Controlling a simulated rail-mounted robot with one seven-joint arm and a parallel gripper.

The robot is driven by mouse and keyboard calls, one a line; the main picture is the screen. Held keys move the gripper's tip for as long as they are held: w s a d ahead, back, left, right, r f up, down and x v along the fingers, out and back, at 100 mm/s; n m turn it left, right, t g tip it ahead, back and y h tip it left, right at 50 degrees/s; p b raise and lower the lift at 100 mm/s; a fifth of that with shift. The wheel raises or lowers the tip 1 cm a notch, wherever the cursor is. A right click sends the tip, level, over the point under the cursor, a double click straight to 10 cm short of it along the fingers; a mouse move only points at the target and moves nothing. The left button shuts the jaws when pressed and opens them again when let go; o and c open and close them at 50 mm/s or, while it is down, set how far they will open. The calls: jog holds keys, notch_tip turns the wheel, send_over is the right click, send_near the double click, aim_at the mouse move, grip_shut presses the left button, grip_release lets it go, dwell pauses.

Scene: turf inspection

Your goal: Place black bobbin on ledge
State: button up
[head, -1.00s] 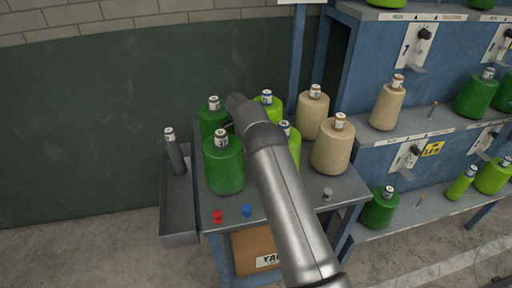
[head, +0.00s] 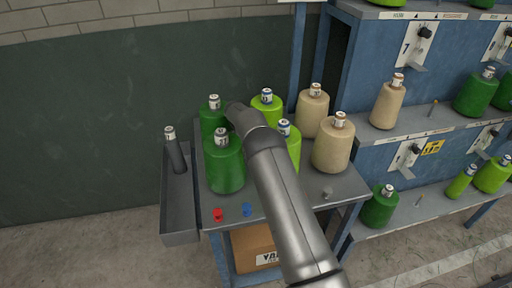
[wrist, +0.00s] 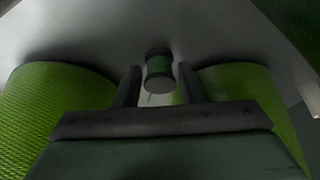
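In the wrist view a small dark cylinder with a green middle band, apparently the black bobbin (wrist: 159,72), stands out between and slightly beyond my fingertips. My gripper (wrist: 160,80) is open, with a narrow gap on each side of it. In the head view my arm reaches among the cones on the blue table (head: 290,205), and hides the bobbin and my fingers. A narrow grey ledge-like tray (head: 178,220) runs along the table's left side and holds a dark tube (head: 176,155). I cannot tell which surface is the named ledge.
Dark green cones (head: 224,168), lime cones (head: 268,108) and beige cones (head: 332,150) crowd the table around my arm. A blue rack (head: 375,150) stands right.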

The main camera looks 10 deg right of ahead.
jog(key=w+b+v, duration=0.1)
jog(key=b+v, duration=0.1)
jog(key=v, duration=0.9)
jog(key=s+d+r+n+y, duration=0.15)
jog(key=s+r+n, duration=0.25)
jog(key=s+r, duration=0.5)
jog(key=s+r+n+y, duration=0.1)
jog(key=s+n, duration=0.3)
jog(key=s, duration=1.1)
jog(key=s+d+r+n+y, duration=0.1)
jog(key=s+r+n, duration=0.2)
jog(key=s, duration=1.2)
jog(key=shift+s+n+y, duration=0.3)
jog(key=shift+n+y, duration=0.05)
jog(key=shift+n, duration=0.75)
jog(key=o, duration=0.4)
jog(key=s+f+n, duration=0.1)
jog(key=s, duration=0.2)
jog(key=s+f+n, duration=0.1)
jog(key=s, duration=0.3)
jog(key=s+f+n, duration=0.1)
jog(key=s+f, duration=0.1)
jog(key=s, duration=0.2)
jog(key=shift+a, duration=0.1)
